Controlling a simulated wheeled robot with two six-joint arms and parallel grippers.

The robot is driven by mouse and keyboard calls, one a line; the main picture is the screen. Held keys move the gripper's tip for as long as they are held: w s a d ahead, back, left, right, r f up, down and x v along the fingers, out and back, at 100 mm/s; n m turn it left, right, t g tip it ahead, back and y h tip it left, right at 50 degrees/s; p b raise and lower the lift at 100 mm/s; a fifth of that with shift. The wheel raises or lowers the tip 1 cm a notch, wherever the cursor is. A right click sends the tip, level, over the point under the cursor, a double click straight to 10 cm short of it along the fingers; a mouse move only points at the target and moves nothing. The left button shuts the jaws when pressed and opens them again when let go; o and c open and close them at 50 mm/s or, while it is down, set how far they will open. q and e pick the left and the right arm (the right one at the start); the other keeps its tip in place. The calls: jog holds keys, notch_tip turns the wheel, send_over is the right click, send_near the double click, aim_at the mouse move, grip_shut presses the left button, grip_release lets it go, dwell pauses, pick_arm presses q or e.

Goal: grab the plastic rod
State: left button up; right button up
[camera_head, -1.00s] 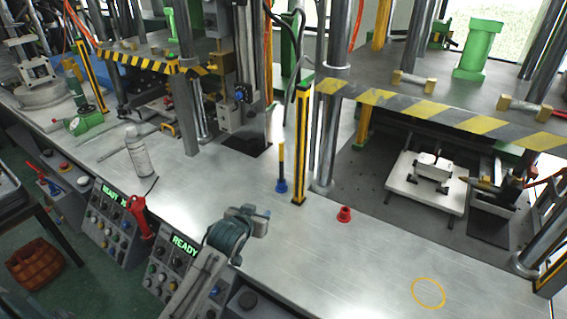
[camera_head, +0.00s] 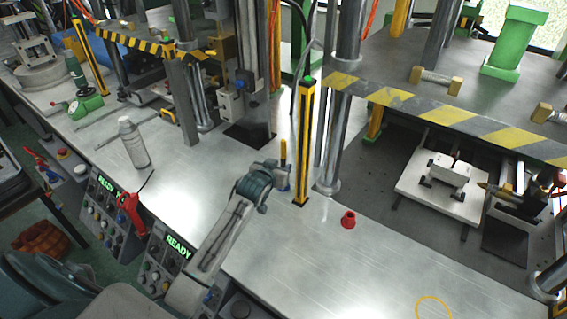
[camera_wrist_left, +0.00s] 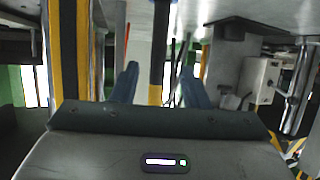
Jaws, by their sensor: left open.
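The plastic rod (camera_head: 283,151) stands upright on the metal bench in the head view, with a yellow upper part showing. Its lower part is largely hidden behind my left gripper (camera_head: 279,178). In the left wrist view the rod (camera_wrist_left: 157,60) shows a dark length and a yellow band between the two blue fingers of my left gripper (camera_wrist_left: 160,85). The fingers are open, with a gap on each side of the rod. My right gripper is not in view.
A black-and-yellow post (camera_head: 303,145) stands just right of the rod. A small red piece (camera_head: 348,221) lies on the bench (camera_head: 300,265) further right. A spray can (camera_head: 133,144) stands to the left. The front bench area is mostly clear.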

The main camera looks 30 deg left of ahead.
aim_at(282, 163)
pick_arm(q)
jog(key=shift+w, duration=0.3)
jog(key=p+x, duration=0.1)
jog(key=x, duration=0.1)
jog(key=p+x, duration=0.1)
jog(key=shift+w, duration=0.4)
jog(key=shift+w+f+p, duration=0.3)
jog(key=shift+w, duration=0.15)
grip_shut()
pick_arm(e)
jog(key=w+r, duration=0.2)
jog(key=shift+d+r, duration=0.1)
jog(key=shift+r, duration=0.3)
